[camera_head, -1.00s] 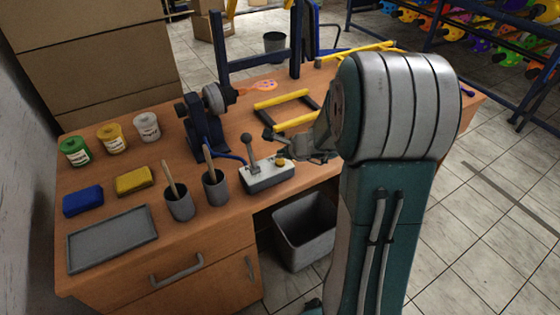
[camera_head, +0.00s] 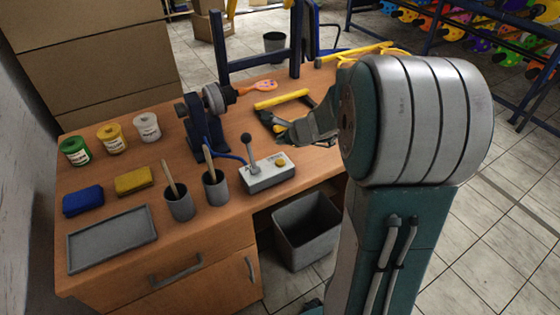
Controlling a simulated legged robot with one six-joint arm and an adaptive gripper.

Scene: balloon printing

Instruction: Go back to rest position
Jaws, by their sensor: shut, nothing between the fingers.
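My gripper (camera_head: 275,124) is shut and empty above the desk, beyond the control box and close to the yellow bars. My own arm hides part of the desk's right side. The grey control box (camera_head: 268,176) with a lever and a yellow button stands at the desk's front edge, apart from my gripper. The printing machine (camera_head: 205,122) stands left of my gripper, with an orange balloon (camera_head: 262,86) at its head.
Paint jars (camera_head: 110,138), sponges (camera_head: 133,181), brush cups (camera_head: 215,188) and a grey tray (camera_head: 112,239) occupy the desk's left. Yellow bars (camera_head: 281,99) lie behind my gripper. A bin (camera_head: 306,230) stands below the desk. A balloon rack (camera_head: 500,60) stands at back right.

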